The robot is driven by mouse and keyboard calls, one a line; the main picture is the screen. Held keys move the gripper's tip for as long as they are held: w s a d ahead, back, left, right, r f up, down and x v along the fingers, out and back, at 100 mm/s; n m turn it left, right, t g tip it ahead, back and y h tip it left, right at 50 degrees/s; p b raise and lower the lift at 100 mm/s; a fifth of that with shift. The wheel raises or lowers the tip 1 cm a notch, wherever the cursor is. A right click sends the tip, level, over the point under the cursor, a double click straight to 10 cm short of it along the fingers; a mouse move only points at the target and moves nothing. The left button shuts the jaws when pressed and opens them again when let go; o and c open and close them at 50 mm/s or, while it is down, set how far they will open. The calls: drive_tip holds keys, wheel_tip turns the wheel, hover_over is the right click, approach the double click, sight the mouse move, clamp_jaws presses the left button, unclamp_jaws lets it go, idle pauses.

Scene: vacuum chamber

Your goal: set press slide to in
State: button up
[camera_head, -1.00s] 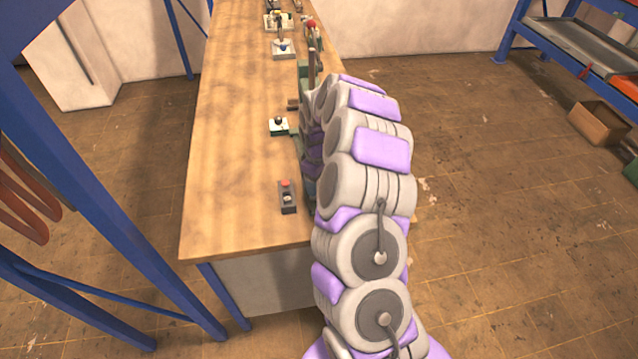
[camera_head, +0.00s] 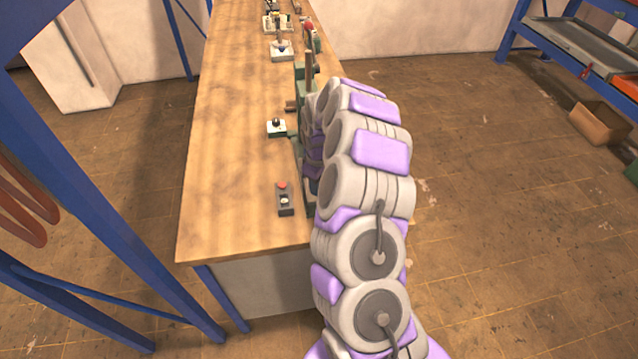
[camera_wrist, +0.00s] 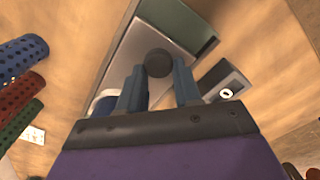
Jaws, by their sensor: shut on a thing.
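The press (camera_head: 299,112) is a green upright machine on the right edge of the workbench, mostly hidden behind my arm in the head view. In the wrist view a dark round knob (camera_wrist: 158,63) stands in front of a flat grey plate (camera_wrist: 128,62), which seems part of the press slide. My gripper (camera_wrist: 160,85) has its two blue-grey fingers on either side of this knob and is shut on it. The exact contact is hard to see. My gripper is hidden behind my arm in the head view.
Perforated blue (camera_wrist: 22,52), red and green cylinders show in the wrist view. The bench's left side is clear.

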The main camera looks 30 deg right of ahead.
drive_tip(key=shift+s+d+f, duration=0.1)
drive_tip(key=shift+d, duration=0.15)
clamp_jaws()
